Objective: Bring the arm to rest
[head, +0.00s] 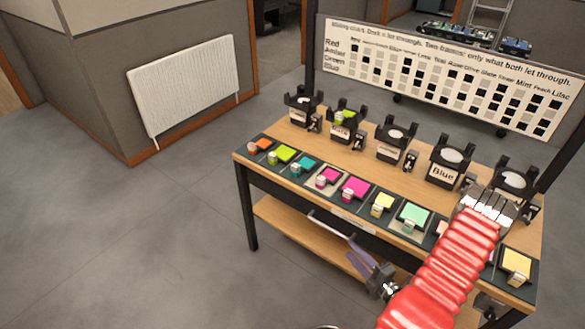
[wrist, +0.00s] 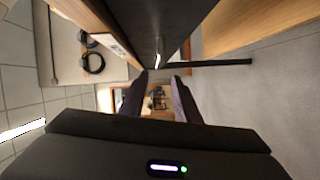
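My gripper (head: 360,257) is low in front of the table's front side in the head view, beside my red-sleeved arm. In the wrist view my gripper (wrist: 156,80) has its two dark purple fingers apart, with nothing between them. The wooden table (head: 365,158) carries a front row of coloured filter tiles, including a magenta one (head: 356,188) and a pale green one (head: 413,214). Behind them stand several black lamp holders, one labelled Blue (head: 443,174). My arm covers part of the table's right end and some tiles there.
A lower shelf (head: 290,218) runs under the table. A mixing chart board (head: 440,80) stands behind it. A white radiator (head: 185,85) hangs on the wall at left. The grey floor (head: 150,240) left of the table is clear.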

